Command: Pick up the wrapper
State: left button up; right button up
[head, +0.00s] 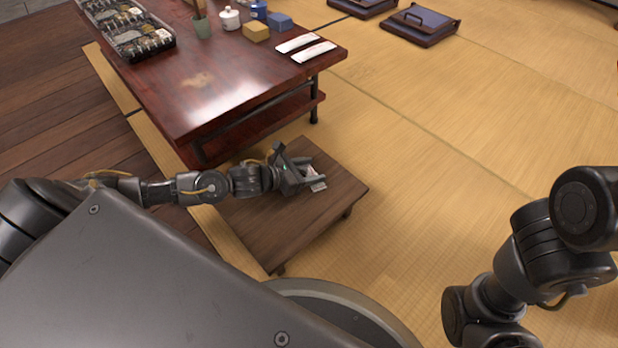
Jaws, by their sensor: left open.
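A small whitish wrapper (319,186) with some print lies near the right end of the low dark wooden stand (290,227). My left gripper (313,177) reaches in from the left, low over the stand, with its fingers open at the wrapper. Part of the wrapper is hidden by the fingers. I cannot tell whether the fingers touch it. My right arm shows at the lower right, but its gripper is out of the picture.
A glossy red-brown table (220,85) stands behind the stand. It carries a partitioned food box (125,28), two white folded packets (305,47), a yellow block (256,32), a green cup (202,27) and a white jar (230,18). Blue floor cushions (418,24) lie at the back. Tatami at right is clear.

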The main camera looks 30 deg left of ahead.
pick_arm(q)
jog(key=c, duration=1)
jog(key=shift+c, duration=0.2)
